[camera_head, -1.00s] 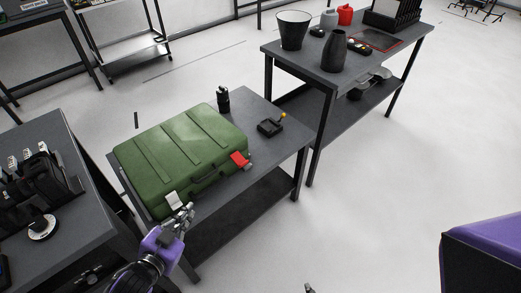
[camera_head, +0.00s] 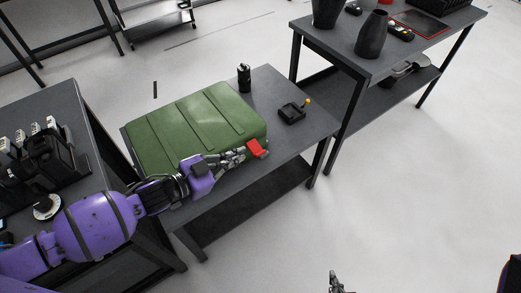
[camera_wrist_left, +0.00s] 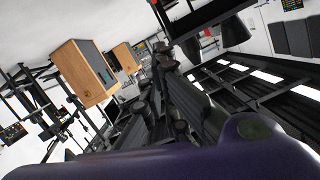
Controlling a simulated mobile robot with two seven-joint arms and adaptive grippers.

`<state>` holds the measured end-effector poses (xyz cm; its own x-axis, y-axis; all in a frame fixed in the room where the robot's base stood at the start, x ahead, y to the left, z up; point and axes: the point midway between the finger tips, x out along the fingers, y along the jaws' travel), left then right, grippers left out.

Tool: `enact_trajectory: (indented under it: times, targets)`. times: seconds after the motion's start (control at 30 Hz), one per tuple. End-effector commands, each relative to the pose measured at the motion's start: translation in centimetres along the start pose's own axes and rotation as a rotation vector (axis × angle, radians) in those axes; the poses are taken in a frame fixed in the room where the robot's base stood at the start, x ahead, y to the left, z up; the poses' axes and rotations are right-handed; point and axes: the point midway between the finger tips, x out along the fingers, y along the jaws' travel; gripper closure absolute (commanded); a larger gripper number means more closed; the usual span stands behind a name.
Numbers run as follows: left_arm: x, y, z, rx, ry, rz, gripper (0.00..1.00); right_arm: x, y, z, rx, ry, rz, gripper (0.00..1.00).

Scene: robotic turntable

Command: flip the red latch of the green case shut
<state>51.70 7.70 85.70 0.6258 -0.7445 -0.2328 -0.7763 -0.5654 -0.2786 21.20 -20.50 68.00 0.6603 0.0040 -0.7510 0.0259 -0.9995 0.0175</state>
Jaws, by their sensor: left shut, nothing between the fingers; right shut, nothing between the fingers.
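The green case (camera_head: 190,122) lies closed on a dark table. Its red latch (camera_head: 258,149) sits at the right end of the front edge and sticks outward from it. My left gripper (camera_head: 243,153) is shut and empty, along the case's front edge, with its fingertips just left of the red latch. I cannot tell whether they touch. The gripper fingers also show in the left wrist view (camera_wrist_left: 161,52), with a small red patch near the top edge. My left arm hides the case's front left part. My right gripper (camera_head: 336,283) is shut and empty at the bottom edge, away from the case.
A black bottle-like object (camera_head: 244,78) and a small black device with a yellow knob (camera_head: 292,112) stand on the same table (camera_head: 285,140). A higher table (camera_head: 350,55) with dark vases is at the back right. Another table (camera_head: 80,125) is at left.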

Motion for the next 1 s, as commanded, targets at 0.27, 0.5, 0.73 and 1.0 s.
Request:
enact_trajectory:
  times: [0.27,0.5,0.73,1.0]
  targets:
    - [4.0,-0.1,-0.2,0.002,0.004,-0.001,1.00,0.0,0.0,-0.5,-0.002,0.007,-0.002,1.00]
    - [9.2,-0.1,-0.2,0.000,0.002,-0.001,1.00,0.0,-0.1,-0.6,-0.001,0.007,-0.003,1.00]
    - [10.6,0.1,2.9,-0.001,-0.003,0.000,1.00,0.2,-0.3,0.1,0.005,-0.001,-0.002,1.00]
    - [10.9,0.0,3.9,0.001,0.000,0.000,1.00,0.2,-0.2,-0.1,0.010,0.004,0.001,1.00]
